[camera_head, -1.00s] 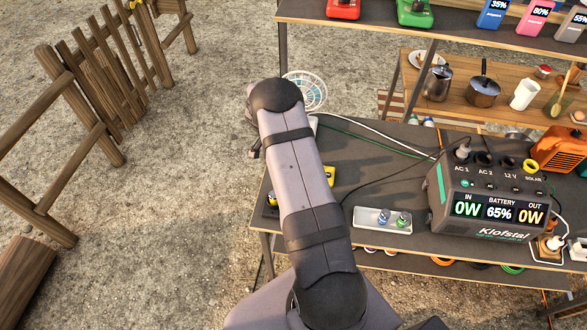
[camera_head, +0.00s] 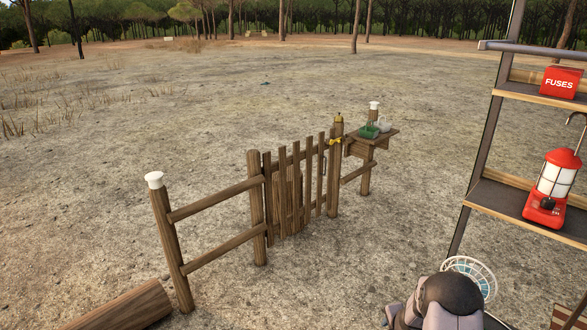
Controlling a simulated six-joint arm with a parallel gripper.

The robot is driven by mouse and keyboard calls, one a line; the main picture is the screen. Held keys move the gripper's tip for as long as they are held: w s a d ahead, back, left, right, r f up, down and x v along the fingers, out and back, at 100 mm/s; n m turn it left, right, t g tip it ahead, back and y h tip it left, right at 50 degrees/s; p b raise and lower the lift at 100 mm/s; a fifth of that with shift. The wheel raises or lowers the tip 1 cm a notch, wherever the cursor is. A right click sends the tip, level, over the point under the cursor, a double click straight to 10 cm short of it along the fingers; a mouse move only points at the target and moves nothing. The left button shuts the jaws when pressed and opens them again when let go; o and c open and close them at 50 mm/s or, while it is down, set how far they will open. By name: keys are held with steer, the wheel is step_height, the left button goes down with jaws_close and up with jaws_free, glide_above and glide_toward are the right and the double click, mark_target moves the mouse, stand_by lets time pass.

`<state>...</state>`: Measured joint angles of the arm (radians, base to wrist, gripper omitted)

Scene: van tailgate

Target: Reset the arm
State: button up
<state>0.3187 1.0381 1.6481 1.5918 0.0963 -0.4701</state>
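Part of my arm shows at the bottom right of the head view, a grey link with a dark rounded joint. My gripper is not in view; it lies outside the frame or is hidden behind the arm. The work table and the power station are out of the frame.
A wooden fence with a gate (camera_head: 295,190) stands at the centre, with a small shelf (camera_head: 372,140) on its right. A log (camera_head: 120,308) lies at lower left. Right, a shelf rack (camera_head: 483,150) holds a red lantern (camera_head: 553,185) and a red fuses box (camera_head: 560,82). Open ground surrounds the fence.

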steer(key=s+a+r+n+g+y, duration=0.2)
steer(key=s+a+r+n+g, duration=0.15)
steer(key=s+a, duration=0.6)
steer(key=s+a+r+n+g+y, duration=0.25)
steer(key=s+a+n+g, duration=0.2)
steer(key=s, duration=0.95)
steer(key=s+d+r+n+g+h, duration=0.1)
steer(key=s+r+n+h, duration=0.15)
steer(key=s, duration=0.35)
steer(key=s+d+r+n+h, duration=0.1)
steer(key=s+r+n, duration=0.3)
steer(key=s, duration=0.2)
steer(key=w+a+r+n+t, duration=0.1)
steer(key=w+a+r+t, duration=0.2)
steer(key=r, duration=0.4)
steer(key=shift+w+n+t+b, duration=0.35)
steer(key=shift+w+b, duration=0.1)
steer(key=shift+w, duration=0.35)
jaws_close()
